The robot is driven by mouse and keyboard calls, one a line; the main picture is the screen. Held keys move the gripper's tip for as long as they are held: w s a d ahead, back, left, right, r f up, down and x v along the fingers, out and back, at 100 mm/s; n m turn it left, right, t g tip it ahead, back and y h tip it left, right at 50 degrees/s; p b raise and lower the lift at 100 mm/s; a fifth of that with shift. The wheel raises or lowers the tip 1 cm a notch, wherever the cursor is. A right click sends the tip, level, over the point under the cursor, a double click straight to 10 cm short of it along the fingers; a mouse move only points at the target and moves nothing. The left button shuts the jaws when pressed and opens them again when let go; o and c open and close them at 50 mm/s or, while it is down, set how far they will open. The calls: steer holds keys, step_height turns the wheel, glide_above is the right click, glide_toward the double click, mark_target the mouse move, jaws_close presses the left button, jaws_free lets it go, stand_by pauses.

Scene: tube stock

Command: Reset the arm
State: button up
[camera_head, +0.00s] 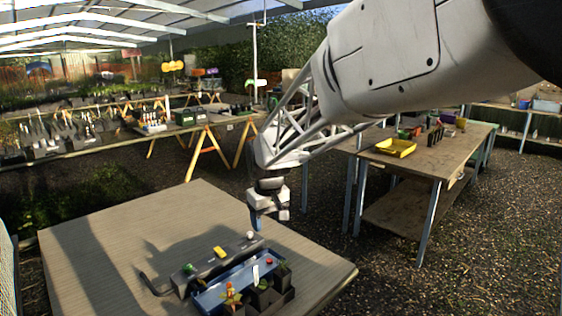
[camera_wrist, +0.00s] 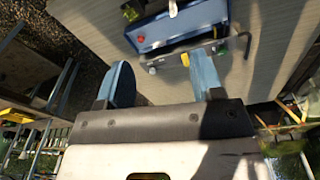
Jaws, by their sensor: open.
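My gripper (camera_head: 264,218) hangs from my arm above the far side of the near table (camera_head: 120,235), over the right end of a grey bar-shaped device. In the wrist view my gripper (camera_wrist: 161,64) shows two blue fingers spread wide apart, with nothing between them. The fingers are clear of the table objects as far as I can tell. My white arm reaches in from the upper right in the head view.
The grey device (camera_head: 205,262) carries green, yellow and white parts, with a dark cable at its left. A blue tray (camera_head: 210,298) and dark pots with plants (camera_head: 262,296) stand in front. A bench with a yellow tray (camera_head: 396,148) stands behind right. The table's left is clear.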

steer(key=s+d+r+m, duration=0.3)
steer(key=s+d+r, duration=0.1)
steer(key=s+d, duration=1)
steer(key=s+d+f+m, duration=0.1)
steer(key=s+d, duration=0.1)
steer(key=s, duration=0.4)
steer(key=s+d+f+m+t, duration=0.1)
steer(key=s+d, duration=0.2)
steer(key=s, duration=0.4)
steer(key=s+d+f+m, duration=0.1)
steer(key=s+d, duration=0.2)
steer(key=s, duration=0.4)
steer(key=shift+s+m+h, duration=0.25)
steer(key=shift+m+h, duration=0.05)
